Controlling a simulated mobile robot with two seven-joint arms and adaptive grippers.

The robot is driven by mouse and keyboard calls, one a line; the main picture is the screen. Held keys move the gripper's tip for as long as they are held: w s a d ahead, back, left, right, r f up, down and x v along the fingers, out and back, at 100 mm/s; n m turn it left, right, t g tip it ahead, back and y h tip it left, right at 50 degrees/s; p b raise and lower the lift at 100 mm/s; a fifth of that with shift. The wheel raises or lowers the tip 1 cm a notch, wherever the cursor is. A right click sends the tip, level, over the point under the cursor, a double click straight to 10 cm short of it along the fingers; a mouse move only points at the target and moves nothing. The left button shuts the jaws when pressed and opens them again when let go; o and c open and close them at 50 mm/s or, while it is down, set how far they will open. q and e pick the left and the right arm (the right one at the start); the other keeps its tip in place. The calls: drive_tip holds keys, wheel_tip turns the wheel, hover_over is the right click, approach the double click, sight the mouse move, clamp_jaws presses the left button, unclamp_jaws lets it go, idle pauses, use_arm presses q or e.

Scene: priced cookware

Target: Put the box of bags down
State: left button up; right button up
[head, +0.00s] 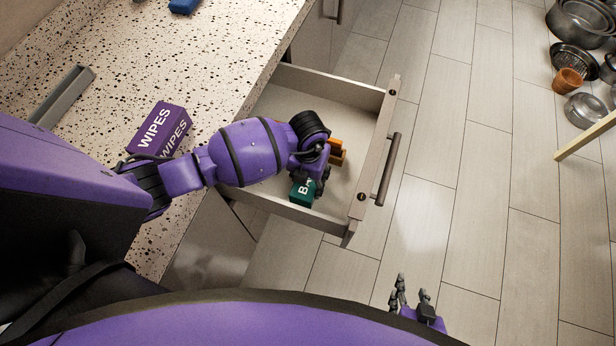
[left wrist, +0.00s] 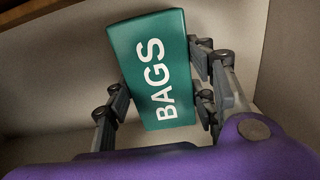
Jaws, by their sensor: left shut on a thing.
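The box of bags (left wrist: 153,70) is green with white lettering and sits between the fingers of my left gripper (left wrist: 160,105) in the left wrist view. In the head view the green box (head: 302,193) shows partly beside my left gripper (head: 312,183), inside the open drawer (head: 350,93). My left gripper is shut on the box. I cannot tell whether the box touches the drawer floor. My right gripper (head: 411,296) shows at the bottom of the head view, over the floor, with its fingers apart and nothing between them.
An orange item (head: 337,152) lies in the drawer beside my left wrist. A purple WIPES box (head: 158,128) and a grey tray (head: 62,95) stand on the speckled counter (head: 190,60). Several pots (head: 584,25) are at the far right. The drawer's far end is clear.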

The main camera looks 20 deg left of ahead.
use_arm(q)
drive_tip(key=shift+f, duration=0.1)
drive_tip(key=o, duration=1.3)
wheel_tip(320, 180, up, 12)
drive_tip(key=shift+r+p, duration=0.15)
drive_tip(key=shift+p, duration=0.45)
